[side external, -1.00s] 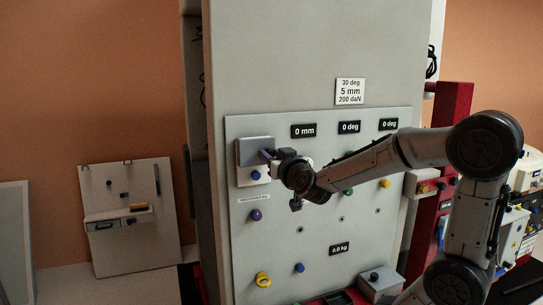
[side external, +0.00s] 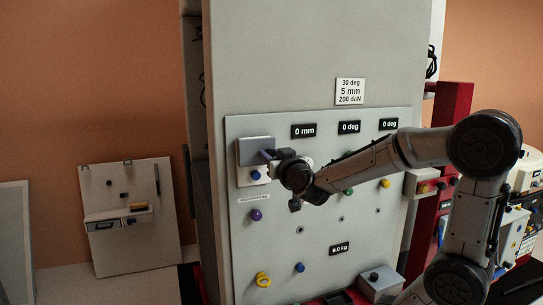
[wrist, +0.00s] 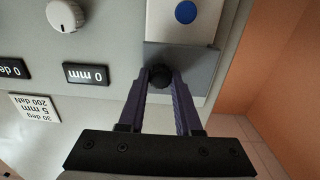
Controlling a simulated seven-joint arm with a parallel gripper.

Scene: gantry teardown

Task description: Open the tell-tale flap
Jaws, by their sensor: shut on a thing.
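The tell-tale flap (side external: 252,151) is a grey plate at the upper left of the panel. It lies flat against its housing, above a white plate with a blue button (side external: 255,175). In the wrist view, which is upside down, the flap (wrist: 203,64) carries a round black knob (wrist: 160,75). My gripper (wrist: 161,82) is shut on this knob, with one purple finger on each side. In the side view, my gripper (side external: 267,154) reaches the flap from the right, and its wrist hides the flap's lower right edge and the knob.
Display plates (side external: 303,131) reading 0 mm and 0 deg sit to the right on the panel. A white dial (wrist: 65,15) shows in the wrist view. A purple knob (side external: 256,215) and a yellow one (side external: 263,280) are lower down.

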